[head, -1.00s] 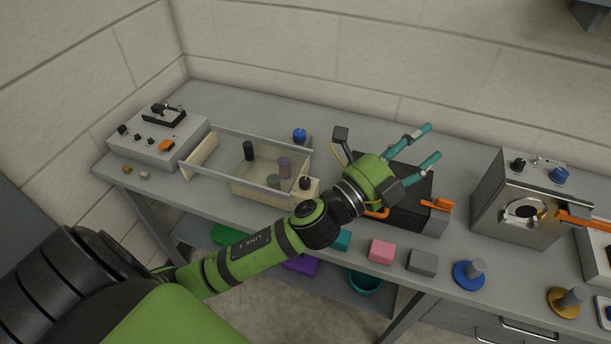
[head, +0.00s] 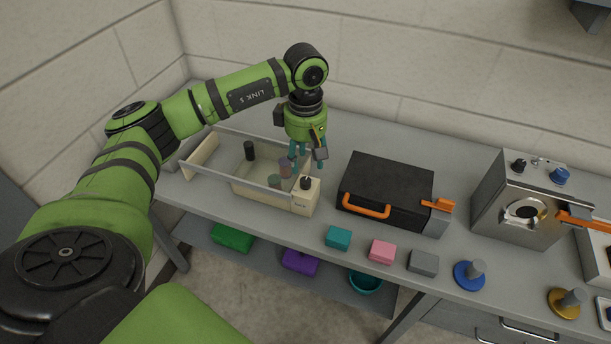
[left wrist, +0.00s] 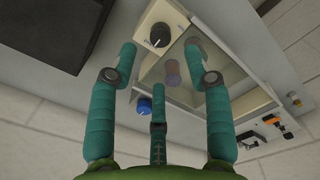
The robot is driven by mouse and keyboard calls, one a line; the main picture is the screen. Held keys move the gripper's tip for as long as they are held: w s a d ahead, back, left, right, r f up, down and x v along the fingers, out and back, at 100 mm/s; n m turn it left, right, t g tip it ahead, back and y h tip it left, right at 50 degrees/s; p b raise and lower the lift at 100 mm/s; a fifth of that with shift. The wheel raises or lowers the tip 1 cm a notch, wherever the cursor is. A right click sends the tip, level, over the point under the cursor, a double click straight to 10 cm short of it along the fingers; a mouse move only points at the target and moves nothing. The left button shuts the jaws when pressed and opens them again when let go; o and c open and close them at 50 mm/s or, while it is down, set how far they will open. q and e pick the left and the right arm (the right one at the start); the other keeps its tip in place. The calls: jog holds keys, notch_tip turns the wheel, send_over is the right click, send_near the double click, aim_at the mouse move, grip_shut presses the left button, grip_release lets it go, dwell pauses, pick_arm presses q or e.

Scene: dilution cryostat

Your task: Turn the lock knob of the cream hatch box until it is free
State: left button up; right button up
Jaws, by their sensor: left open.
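The cream hatch box (head: 203,157) stands on the bench with clear panels and a few small cylinders inside. Its cream lock block (head: 302,202) is at its right front corner, with the black lock knob (head: 306,183) on top. In the left wrist view the knob (left wrist: 160,35) shows a white pointer line, beyond my fingers and between their tips. My left gripper (head: 305,163) points down, open and empty, just above and behind the knob, apart from it. It also shows in the left wrist view (left wrist: 162,58). My right gripper is not in view.
Right of the hatch box is a black case (head: 390,185) with an orange handle. A steel device (head: 520,208) stands farther right. Teal (head: 338,238), pink (head: 382,251) and grey (head: 423,261) blocks line the front edge. A blue knob (left wrist: 144,107) shows in the left wrist view.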

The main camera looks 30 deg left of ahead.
aim_at(306, 180)
pick_arm(q)
notch_tip(306, 180, down, 6)
jog(key=shift+f+p, duration=0.2)
jog(key=shift+p, duration=0.9)
jog(key=shift+f, duration=0.25)
grip_shut()
